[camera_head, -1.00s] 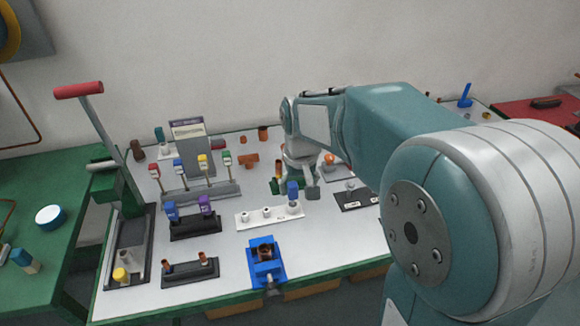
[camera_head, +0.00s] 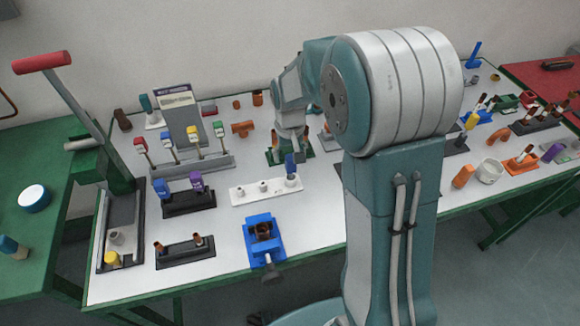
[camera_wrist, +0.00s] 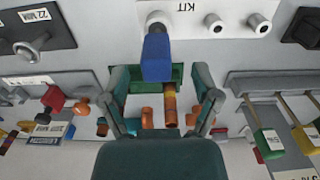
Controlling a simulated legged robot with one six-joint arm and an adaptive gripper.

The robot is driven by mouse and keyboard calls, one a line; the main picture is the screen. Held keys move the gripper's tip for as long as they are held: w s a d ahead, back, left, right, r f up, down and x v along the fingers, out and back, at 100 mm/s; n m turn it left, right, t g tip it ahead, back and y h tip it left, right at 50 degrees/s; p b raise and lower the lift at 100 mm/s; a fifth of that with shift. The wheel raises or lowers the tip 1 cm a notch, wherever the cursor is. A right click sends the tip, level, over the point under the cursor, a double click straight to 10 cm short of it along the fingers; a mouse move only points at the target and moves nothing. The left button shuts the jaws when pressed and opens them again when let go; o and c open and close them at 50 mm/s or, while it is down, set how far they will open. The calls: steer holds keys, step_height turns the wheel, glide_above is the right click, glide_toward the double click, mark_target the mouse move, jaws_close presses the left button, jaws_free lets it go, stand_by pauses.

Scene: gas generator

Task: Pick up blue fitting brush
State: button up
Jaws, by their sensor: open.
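A blue brush-like piece (camera_head: 291,165) stands upright at the right end of a white strip (camera_head: 252,193) marked KIT. I take it to be the blue fitting brush; it also shows in the wrist view (camera_wrist: 156,55), top centre. My gripper (camera_wrist: 161,92) is open and empty, its two teal fingers spread, with the blue piece showing beyond and between them. In the head view my gripper (camera_head: 288,148) is small, close behind the blue piece. Whether they touch is unclear. Copper and orange fittings (camera_wrist: 170,105) on a green block show between the fingers.
A rack with red, blue, yellow and green tags (camera_head: 190,165) stands at left. A black stand (camera_head: 188,205) holds blue and purple pieces. A blue vise (camera_head: 263,240) stands in front of the white strip. My arm hides part of the table's right half.

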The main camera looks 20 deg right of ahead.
mark_target(291, 165)
step_height(291, 165, down, 4)
steer(key=shift+w+d+f, duration=0.1)
steer(key=shift+d+f, duration=0.05)
steer(key=shift+f, duration=0.1)
steer(key=c, duration=1)
steer(key=shift+c, duration=0.2)
steer(key=shift+r, duration=0.1)
